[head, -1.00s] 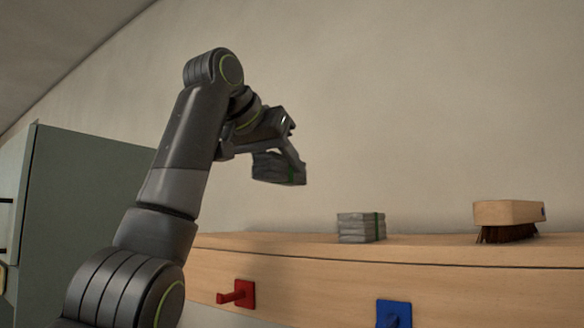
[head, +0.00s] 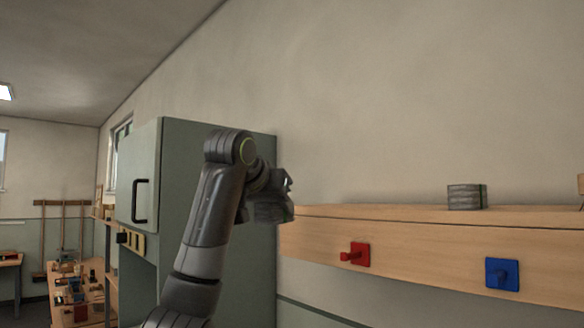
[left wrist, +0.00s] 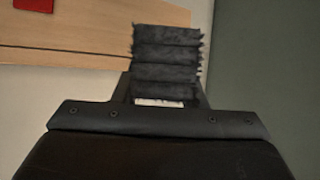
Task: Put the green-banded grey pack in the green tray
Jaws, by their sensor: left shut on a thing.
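My left gripper (head: 280,190) is raised in front of the wall, near the left end of the wooden shelf. It is shut on a layered grey pack (head: 271,209). In the left wrist view the pack (left wrist: 167,62) shows dark, ridged layers beyond the gripper body; no green band can be made out there now. A second grey pack (head: 465,197) with a green band at its right side stands on the shelf, apart from the gripper. No green tray is in view. My right gripper is not in view.
A grey-green cabinet (head: 190,160) stands behind my left arm. A cluttered bench (head: 75,290) is at the far left.

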